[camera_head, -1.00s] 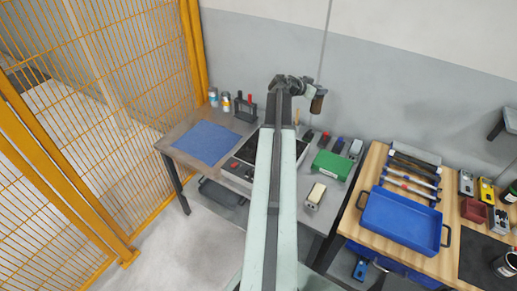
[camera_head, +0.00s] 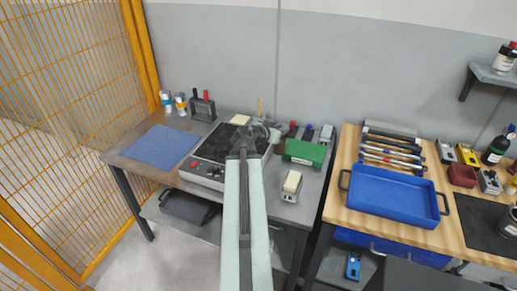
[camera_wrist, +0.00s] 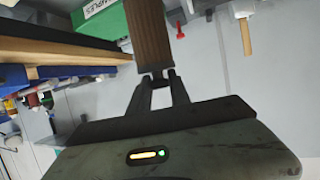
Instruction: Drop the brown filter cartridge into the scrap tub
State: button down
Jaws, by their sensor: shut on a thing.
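The brown filter cartridge (camera_wrist: 148,32) is held between the fingertips of my gripper (camera_wrist: 158,80) in the wrist view. Its far end runs out of the top of that picture. In the head view my arm's end (camera_head: 258,134) shows over the back of the left bench, and the cartridge is not clearly visible behind it. No container is clearly marked as the scrap tub.
A hotplate-like black panel (camera_head: 222,147), blue mat (camera_head: 162,147) and green box (camera_head: 304,153) are on the left bench. A blue tray (camera_head: 395,195) and several tools lie on the wooden bench. Orange mesh fencing (camera_head: 70,110) stands at the left.

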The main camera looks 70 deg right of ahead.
notch_tip(320, 180, down, 8)
jog(key=b, duration=0.6)
jog(key=shift+r, duration=0.15)
jog(key=shift+r+p, duration=0.25)
jog(key=shift+p, duration=0.05)
jog(key=shift+f, duration=0.2)
jog(key=c, duration=1.2)
grip_release()
jog(key=shift+r, duration=0.1)
jog(key=shift+r, duration=0.1)
